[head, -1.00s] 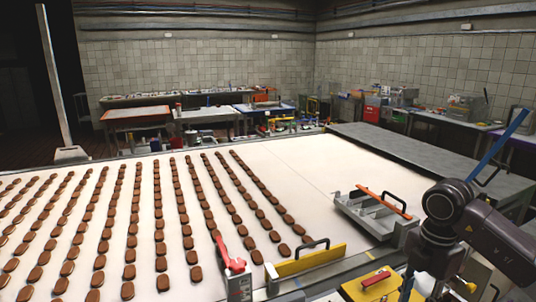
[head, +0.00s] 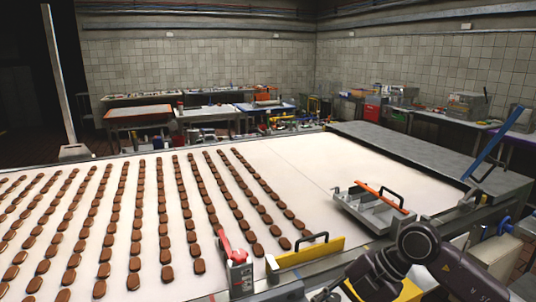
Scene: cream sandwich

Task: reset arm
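My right arm (head: 440,260) comes in at the lower right of the head view, bent low in front of the table's near edge. Its gripper is not clearly visible; the arm's end runs down toward the bottom edge of the view. My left arm and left gripper are not in view. No object is seen held.
A wide white table (head: 290,185) carries many rows of brown biscuits (head: 166,254). At its near edge are a red-handled device (head: 238,272), a yellow plate with a black handle (head: 308,257) and a grey tray with an orange bar (head: 372,212). A blue lever (head: 497,143) stands at right.

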